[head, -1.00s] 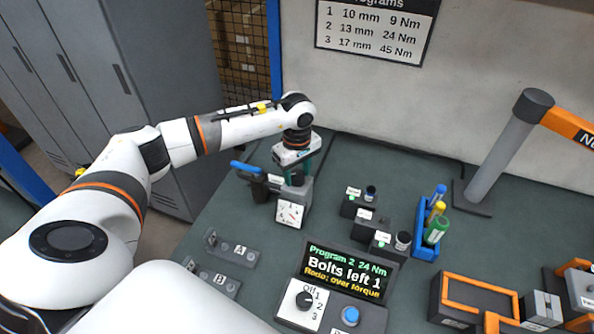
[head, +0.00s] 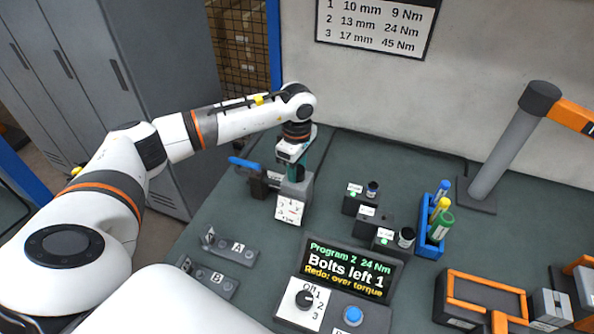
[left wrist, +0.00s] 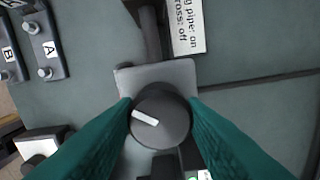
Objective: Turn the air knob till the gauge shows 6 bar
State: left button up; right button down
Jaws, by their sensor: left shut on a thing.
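The air knob (left wrist: 160,118) is a dark round knob with a white pointer mark, seen from above in the left wrist view. It sits on a grey regulator block (head: 297,187). My left gripper (left wrist: 161,112) has its two green fingers on either side of the knob, shut on it. In the head view my left gripper (head: 293,163) comes down on the block from above and hides the knob. The white gauge (head: 289,210) faces front on the block. Its red needle is too small to read. My right gripper is not in view.
A blue-handled valve (head: 245,164) stands just left of the block. Brackets A (head: 232,247) and B (head: 213,279), a controller display (head: 347,272) reading "Bolts left 1", small socket holders (head: 369,219) and a blue bottle rack (head: 430,238) stand nearby on the bench.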

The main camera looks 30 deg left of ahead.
pick_arm(q)
jog(key=n+b, duration=0.1)
jog(key=n, duration=0.2)
jog(key=shift+n, duration=0.4)
jog(key=shift+n+b, duration=0.8)
jog(key=shift+n, duration=0.9)
jog(key=shift+r, duration=0.1)
jog(key=o, duration=1)
